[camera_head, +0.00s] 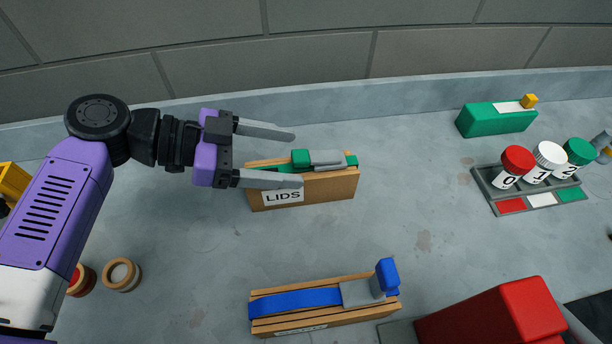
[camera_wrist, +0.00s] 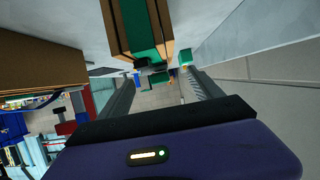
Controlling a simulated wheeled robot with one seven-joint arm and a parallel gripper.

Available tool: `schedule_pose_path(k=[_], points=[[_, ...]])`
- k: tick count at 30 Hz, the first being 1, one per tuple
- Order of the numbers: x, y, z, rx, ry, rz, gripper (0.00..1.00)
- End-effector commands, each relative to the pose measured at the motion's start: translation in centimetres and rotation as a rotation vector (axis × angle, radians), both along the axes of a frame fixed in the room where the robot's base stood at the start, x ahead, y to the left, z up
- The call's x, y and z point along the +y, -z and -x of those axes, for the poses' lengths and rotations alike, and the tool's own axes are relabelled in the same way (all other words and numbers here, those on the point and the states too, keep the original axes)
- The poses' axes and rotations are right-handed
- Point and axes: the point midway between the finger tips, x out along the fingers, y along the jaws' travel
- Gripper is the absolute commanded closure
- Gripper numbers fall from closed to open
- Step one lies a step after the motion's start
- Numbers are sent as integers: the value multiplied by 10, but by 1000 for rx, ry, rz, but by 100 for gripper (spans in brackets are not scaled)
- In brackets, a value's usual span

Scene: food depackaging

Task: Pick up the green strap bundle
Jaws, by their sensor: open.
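The green strap bundle is a stack of brown boards (camera_head: 330,187) labelled LIDS, with a green strap and a grey buckle along its top. It lies on the grey surface in the middle of the head view. It also shows at the top of the wrist view (camera_wrist: 143,28), its green strap running between brown edges. My gripper (camera_head: 298,158) is open, its fingers pointing right and overlapping the bundle's left part in the head view. The wrist view shows the gap between the fingers (camera_wrist: 160,76) empty. I cannot tell whether a finger touches the bundle.
A similar bundle with a blue strap (camera_head: 300,300) lies nearer. A green block (camera_head: 495,120) stands at the back right, near a rack (camera_head: 490,190) of numbered jars with coloured lids. A red box (camera_head: 500,315) is at the front right. Round rings (camera_head: 122,275) lie at left.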

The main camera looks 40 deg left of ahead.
Motion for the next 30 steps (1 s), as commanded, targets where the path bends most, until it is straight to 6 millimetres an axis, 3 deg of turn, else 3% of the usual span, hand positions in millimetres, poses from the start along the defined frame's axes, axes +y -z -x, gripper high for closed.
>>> schedule_pose_path(k=[16, 24, 30], points=[[-36, 24, -42, -1, 1, 1, 25], [-39, 28, -46, 0, -1, 0, 25], [-39, 28, -45, 0, -2, 0, 63]])
